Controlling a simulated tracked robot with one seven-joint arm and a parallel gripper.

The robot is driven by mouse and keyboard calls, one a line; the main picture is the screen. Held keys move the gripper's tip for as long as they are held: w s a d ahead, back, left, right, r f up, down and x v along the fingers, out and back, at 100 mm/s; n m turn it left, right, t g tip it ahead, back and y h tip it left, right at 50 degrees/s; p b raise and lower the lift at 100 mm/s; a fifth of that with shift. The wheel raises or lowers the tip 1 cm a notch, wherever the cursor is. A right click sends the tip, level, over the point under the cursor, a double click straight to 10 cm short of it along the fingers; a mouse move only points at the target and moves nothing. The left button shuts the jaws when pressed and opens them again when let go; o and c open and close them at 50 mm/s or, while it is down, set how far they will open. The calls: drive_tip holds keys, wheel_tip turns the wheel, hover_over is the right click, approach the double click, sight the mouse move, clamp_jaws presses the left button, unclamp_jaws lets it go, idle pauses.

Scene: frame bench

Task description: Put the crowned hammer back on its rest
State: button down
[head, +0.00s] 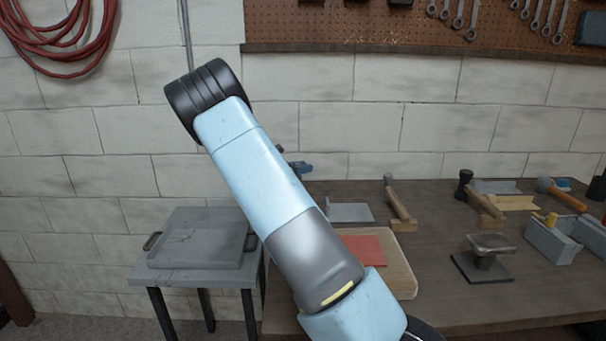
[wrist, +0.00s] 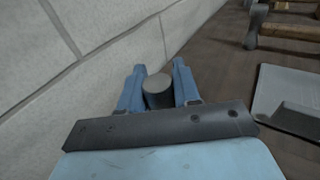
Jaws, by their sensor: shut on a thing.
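My gripper (wrist: 157,90) has its blue fingers on either side of a grey round-ended thing (wrist: 158,82) and is shut on it. Only its flat, round grey end shows, so I cannot tell whether it is the crowned hammer. A hammer with a grey head and wooden handle (head: 399,204) lies tilted on the bench, and shows in the wrist view (wrist: 290,31). A black-headed hammer (head: 465,184) and an orange-handled one (head: 566,196) lie farther right. I cannot identify the rest.
A grey bent plate (head: 349,212) lies near the grey-headed hammer. A board with a red sheet (head: 364,249) is partly behind my arm. A small metal stand (head: 484,260) and grey blocks (head: 552,240) are at right. A side table (head: 205,240) is at left. The block wall (wrist: 70,60) is close.

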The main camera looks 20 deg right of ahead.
wheel_tip(320, 180, down, 2)
drive_tip(key=shift+f, duration=0.1)
drive_tip(key=c, duration=0.8)
unclamp_jaws()
